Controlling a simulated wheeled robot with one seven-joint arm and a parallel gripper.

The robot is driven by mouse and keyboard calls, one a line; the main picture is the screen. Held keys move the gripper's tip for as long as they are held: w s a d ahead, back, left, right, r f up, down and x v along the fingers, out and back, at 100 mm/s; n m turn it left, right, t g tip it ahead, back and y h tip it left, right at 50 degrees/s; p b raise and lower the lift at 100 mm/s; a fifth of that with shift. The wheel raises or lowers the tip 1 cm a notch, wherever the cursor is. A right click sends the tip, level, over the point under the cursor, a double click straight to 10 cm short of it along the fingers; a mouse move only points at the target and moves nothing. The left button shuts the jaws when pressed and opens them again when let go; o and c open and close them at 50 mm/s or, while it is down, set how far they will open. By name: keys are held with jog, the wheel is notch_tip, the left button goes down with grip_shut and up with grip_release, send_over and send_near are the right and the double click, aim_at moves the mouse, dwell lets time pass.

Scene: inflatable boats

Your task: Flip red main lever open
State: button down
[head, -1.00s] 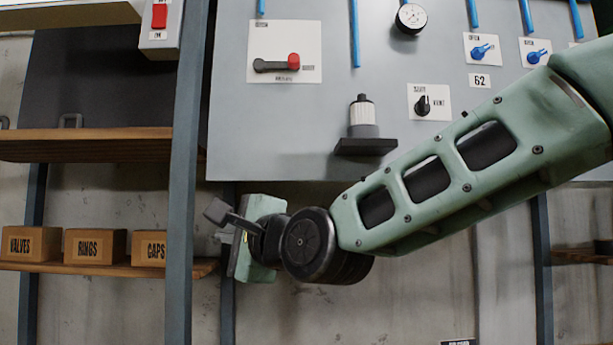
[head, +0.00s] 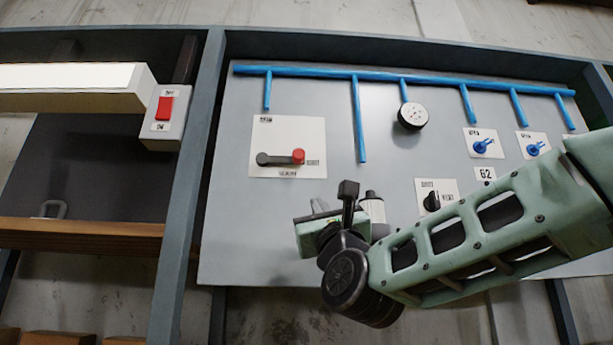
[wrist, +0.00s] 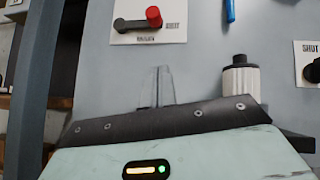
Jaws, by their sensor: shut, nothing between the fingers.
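The main lever (head: 281,158) is a dark arm with a red knob, on a white plate (head: 264,136) on the grey panel. It lies horizontal, pivot at left and red knob at right, towards a label that seems to read SHUT. Another label below the arm is too blurred to read. My gripper (head: 318,205) is below and slightly right of the lever, apart from it. The wrist view shows the lever (wrist: 137,24) at the top, above the slim grey fingers of my gripper (wrist: 156,76), which are close together and empty.
A white-and-black cylinder (wrist: 241,77) stands close right of my gripper. Blue pipes (head: 360,120), a round gauge (head: 413,116), blue valves (head: 482,145) and a black knob (head: 432,202) occupy the panel. A red switch box (head: 165,115) and a frame post (head: 190,180) are left.

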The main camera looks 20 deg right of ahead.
jog(key=p, duration=0.7)
send_near(299, 163)
jog(key=w, duration=0.1)
jog(key=w+d, duration=0.1)
jog(key=w, duration=0.2)
jog(key=shift+w+d+r, duration=0.15)
jog(key=shift+d+r, duration=0.2)
jog(key=shift+d, duration=0.05)
jog(key=r+p, duration=0.2)
jog(key=r, duration=0.1)
jog(key=shift+w+a+p, duration=0.1)
jog(key=shift+a+p, duration=0.25)
jog(key=shift+p, duration=0.05)
jog(key=shift+a+r, duration=0.1)
jog(key=shift+r, duration=0.1)
jog(key=shift+a+n+y, duration=0.15)
jog(key=shift+n+y, duration=0.15)
jog(key=shift+y, duration=0.2)
